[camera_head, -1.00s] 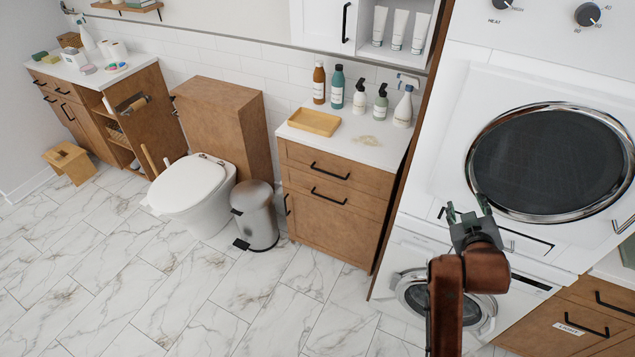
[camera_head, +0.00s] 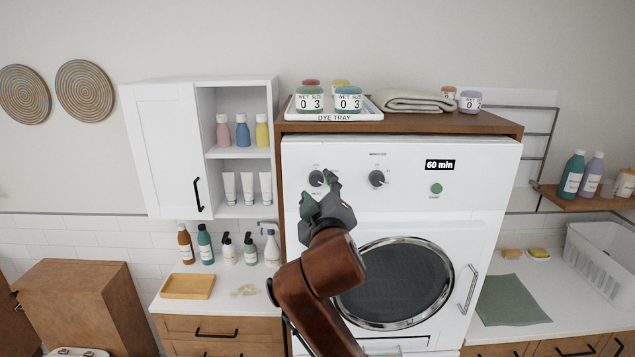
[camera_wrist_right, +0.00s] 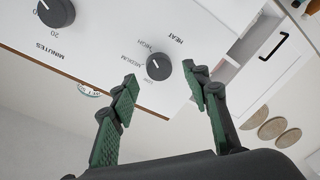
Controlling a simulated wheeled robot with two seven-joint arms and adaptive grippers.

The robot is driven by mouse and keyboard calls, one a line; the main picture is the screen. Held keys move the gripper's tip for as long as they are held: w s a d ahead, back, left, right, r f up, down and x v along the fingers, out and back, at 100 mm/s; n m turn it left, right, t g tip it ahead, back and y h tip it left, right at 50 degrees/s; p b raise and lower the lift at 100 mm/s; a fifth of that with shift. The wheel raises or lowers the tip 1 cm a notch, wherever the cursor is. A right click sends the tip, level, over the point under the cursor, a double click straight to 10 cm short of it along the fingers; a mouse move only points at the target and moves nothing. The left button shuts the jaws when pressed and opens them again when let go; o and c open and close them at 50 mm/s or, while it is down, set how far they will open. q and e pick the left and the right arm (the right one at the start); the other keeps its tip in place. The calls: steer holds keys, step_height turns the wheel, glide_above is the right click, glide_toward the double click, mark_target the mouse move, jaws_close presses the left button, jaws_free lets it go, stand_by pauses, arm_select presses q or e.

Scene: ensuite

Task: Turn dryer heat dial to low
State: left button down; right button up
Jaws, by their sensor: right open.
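The dryer's heat dial (camera_head: 316,178) is a dark round knob at the left of the white control panel. My right gripper (camera_head: 321,187) is in front of the panel, just below and right of the dial. In the wrist view the right gripper (camera_wrist_right: 160,84) has its green-padded fingers apart, with the dial between and beyond the tips, seemingly not touched. My left gripper is out of view.
The minutes dial (camera_head: 377,178) is right of the heat dial. A 60 min display (camera_head: 440,165) and green button (camera_head: 436,189) are further right. A dye tray (camera_head: 336,117) sits on top of the dryer cabinet. The white wall cabinet (camera_head: 168,150) stands close on the left.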

mark_target(316, 179)
steer(key=shift+w+a, duration=0.1)
steer(key=shift+w, duration=1.25)
steer(key=shift+c, duration=0.2)
steer(key=c, duration=1.1)
